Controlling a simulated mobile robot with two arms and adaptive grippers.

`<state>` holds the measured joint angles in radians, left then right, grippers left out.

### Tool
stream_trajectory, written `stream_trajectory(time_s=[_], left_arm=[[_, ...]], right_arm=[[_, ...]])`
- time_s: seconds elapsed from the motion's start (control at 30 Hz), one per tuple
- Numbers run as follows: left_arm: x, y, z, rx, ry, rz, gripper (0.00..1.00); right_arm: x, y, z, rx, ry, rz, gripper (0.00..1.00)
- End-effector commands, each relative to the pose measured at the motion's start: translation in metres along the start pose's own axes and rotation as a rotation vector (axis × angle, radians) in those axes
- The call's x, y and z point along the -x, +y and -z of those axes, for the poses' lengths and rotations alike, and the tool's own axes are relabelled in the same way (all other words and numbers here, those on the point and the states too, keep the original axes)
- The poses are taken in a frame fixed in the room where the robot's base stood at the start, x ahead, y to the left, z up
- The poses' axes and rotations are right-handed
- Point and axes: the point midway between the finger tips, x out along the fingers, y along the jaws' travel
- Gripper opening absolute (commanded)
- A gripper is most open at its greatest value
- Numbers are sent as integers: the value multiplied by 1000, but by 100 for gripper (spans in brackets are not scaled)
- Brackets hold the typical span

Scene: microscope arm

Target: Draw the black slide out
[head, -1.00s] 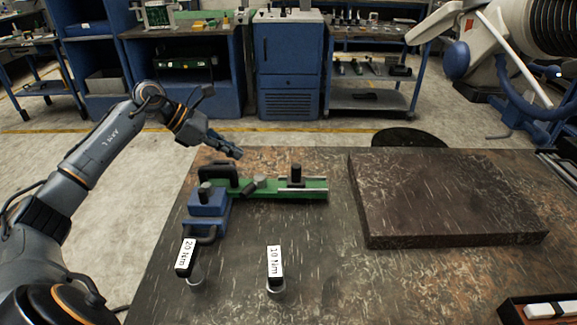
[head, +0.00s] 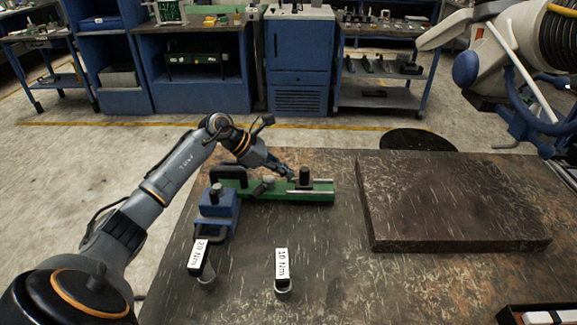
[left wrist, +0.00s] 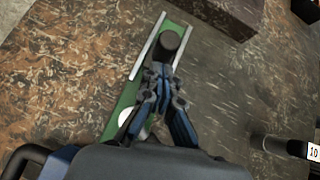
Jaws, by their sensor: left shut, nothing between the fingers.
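A green rail base (head: 322,194) with pale side rails lies near the table's far edge. On it stands an upright black round knob (head: 303,176), which I take for the black slide; it also shows in the left wrist view (left wrist: 171,40). My left gripper (head: 287,173) is shut and empty, over the green base just left of the knob. In the left wrist view the shut fingertips (left wrist: 160,74) point at the knob's near side. I cannot tell whether they touch it. My right gripper is not in view.
A blue block (head: 217,210) and black handle (head: 228,173) adjoin the green base's left part. Two labelled handles, 20 Nm (head: 201,262) and 10 Nm (head: 282,269), stand in front. A thick dark slab (head: 450,200) lies right.

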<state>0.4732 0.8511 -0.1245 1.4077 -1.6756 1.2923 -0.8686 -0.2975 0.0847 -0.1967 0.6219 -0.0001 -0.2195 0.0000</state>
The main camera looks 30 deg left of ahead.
Motion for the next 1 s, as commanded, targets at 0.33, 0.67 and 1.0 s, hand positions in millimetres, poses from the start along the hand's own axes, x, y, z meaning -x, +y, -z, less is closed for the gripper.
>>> stream_trajectory(time_s=[0.33, 0.67, 1.0], left_arm=[[-7, 0, -6, 0, 1, 0, 0], [-26, -5, -22, -5, -2, 1, 0], [-52, -13, -49, -1, -2, 1, 0]], right_arm=[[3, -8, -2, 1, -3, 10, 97], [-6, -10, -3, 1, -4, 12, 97], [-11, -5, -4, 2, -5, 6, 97]])
